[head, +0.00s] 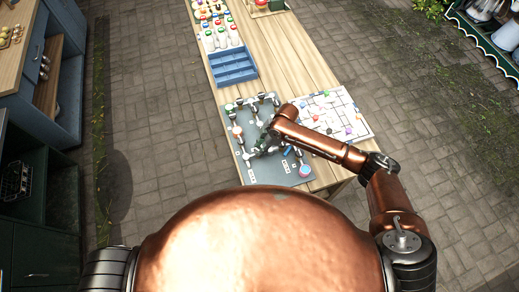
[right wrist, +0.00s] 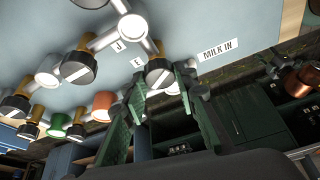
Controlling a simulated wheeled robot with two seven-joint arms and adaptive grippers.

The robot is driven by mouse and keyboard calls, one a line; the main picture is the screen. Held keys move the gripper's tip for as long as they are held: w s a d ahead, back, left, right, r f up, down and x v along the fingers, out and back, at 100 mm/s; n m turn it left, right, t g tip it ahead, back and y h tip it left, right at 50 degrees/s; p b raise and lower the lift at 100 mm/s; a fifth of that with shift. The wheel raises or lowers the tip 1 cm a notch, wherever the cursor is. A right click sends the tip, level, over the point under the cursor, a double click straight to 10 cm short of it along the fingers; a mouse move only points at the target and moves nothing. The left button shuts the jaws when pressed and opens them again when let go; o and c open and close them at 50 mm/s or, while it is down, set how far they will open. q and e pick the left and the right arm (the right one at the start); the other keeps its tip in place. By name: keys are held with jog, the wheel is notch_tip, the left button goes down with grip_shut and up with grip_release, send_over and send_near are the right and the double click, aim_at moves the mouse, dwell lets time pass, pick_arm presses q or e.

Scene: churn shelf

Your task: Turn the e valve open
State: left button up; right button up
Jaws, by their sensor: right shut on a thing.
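A grey board (head: 268,172) with pipes and valves lies on the front of the wooden table. In the right wrist view, the e valve (right wrist: 159,70) is a dark round knob with a pale bar across its face, on a brass stem beside the letter E. My right gripper (head: 262,146) is over the board. In the right wrist view its two green fingers (right wrist: 160,88) stand on either side of the e valve's knob, shut on it. The fingers hide part of the knob's sides. My left gripper is out of view.
Another dark knob (right wrist: 78,68) and an orange part (right wrist: 103,106) sit to the left on the board. A MILK IN label (right wrist: 217,48) is to the right. A white tiled board (head: 330,113) lies beside the grey one; a blue crate (head: 233,68) stands behind.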

jog(key=n+g+b, duration=0.1)
jog(key=n+b, duration=0.1)
jog(key=n, duration=0.1)
jog(key=n+g+h+b, duration=0.1)
jog(key=n+b, duration=0.2)
jog(key=shift+w+a+f+n, duration=0.15)
jog(key=shift+w+f+n, duration=0.05)
jog(key=shift+n, duration=0.1)
jog(key=shift+r+n+g+h+b, duration=0.1)
jog(key=shift+n+g+h+b, duration=0.3)
jog(key=shift+n+b, duration=0.8)
jog(key=shift+r+n+g+h+b, duration=0.1)
jog(key=shift+n+g+h+b, duration=0.3)
jog(key=shift+n+b, duration=0.8)
jog(key=o, duration=1.2)
jog(key=shift+c, duration=0.2)
jog(key=shift+w+r, duration=0.1)
jog(key=v, duration=1.1)
jog(key=shift+r, duration=0.35)
